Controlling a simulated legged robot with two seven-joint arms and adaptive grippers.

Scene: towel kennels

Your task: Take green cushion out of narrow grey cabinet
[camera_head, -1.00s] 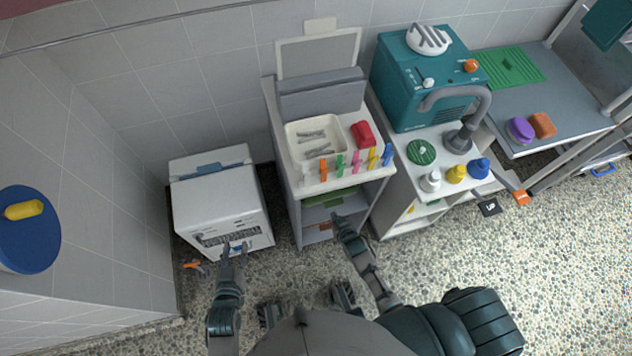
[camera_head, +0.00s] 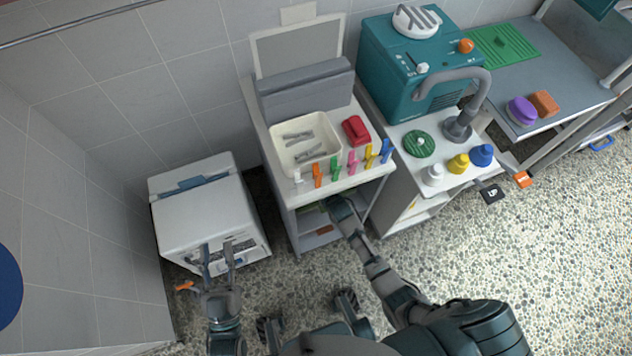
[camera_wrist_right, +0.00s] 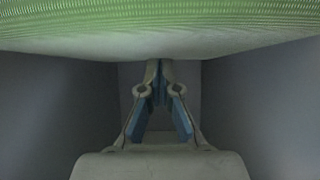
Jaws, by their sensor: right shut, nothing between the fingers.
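The narrow grey cabinet (camera_head: 291,225) stands in the middle of the head view, open at its front below a white top. The green cushion (camera_head: 313,211) shows only as a sliver in its upper compartment. In the right wrist view the cushion (camera_wrist_right: 160,28) spans the top of the picture, above my right gripper (camera_wrist_right: 160,72). That gripper is shut and empty, its blue-padded fingers meeting at the tips; I cannot tell whether it touches the cushion. In the head view my right gripper (camera_head: 340,206) reaches into the cabinet. My left gripper (camera_head: 216,250) is open and empty before the white machine.
A white machine (camera_head: 200,212) stands left of the cabinet. The cabinet top carries a cream tray (camera_head: 305,157), a red item (camera_head: 356,129) and several coloured clips along its front edge. A white unit with a teal machine (camera_head: 405,80) stands close on the right. Speckled floor lies clear at right.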

